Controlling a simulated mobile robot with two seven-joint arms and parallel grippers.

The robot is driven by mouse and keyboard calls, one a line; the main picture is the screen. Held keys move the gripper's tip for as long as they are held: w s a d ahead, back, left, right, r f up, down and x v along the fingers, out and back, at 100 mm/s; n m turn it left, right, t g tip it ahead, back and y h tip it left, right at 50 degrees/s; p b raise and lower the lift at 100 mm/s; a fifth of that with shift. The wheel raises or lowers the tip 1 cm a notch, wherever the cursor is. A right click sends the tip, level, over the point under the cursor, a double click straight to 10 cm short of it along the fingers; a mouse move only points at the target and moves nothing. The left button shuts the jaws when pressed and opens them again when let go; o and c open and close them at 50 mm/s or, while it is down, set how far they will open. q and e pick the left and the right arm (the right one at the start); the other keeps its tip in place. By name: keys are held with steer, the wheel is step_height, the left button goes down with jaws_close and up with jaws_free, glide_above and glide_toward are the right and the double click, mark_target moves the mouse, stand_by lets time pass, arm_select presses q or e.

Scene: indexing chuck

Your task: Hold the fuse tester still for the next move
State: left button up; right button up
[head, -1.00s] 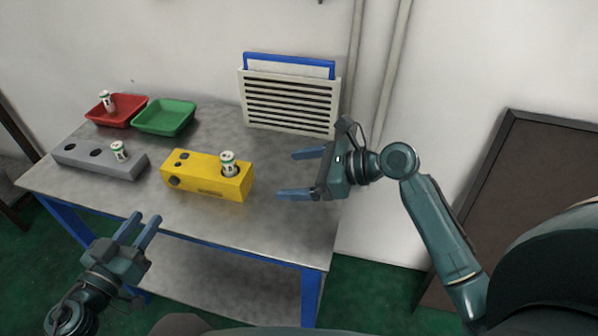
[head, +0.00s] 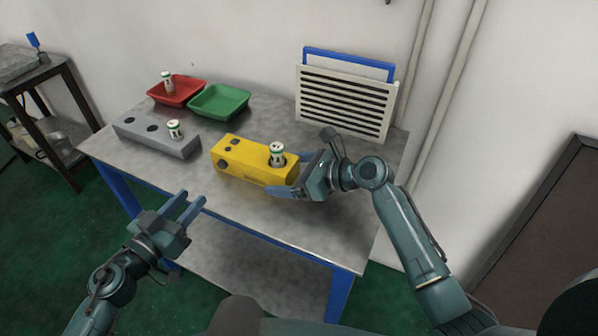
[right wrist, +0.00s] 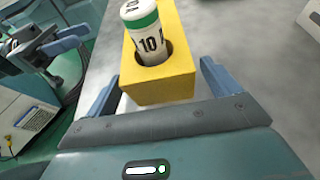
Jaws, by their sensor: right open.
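The yellow fuse tester (head: 243,160) stands on the table with a white and green fuse (head: 277,153) upright in its socket. In the right wrist view the tester (right wrist: 160,88) shows its near end, and the fuse (right wrist: 148,38) reads "10". My right gripper (head: 285,175) is open at the tester's right end. In the right wrist view its fingers (right wrist: 160,85) stand on either side of that end, with gaps visible. My left gripper (head: 195,203) is open and empty in front of the table's front edge.
A grey block (head: 155,136) with holes holds another fuse (head: 175,130) left of the tester. Behind are a red tray (head: 182,94) with a fuse (head: 168,82) and an empty green tray (head: 219,103). A slatted rack (head: 342,103) stands at the back right.

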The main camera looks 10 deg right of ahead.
steer(key=shift+c, duration=0.2)
steer(key=c, duration=1.2)
steer(key=shift+o, duration=0.2)
stand_by(0.3)
arm_select(q)
jaws_close()
stand_by(1.5)
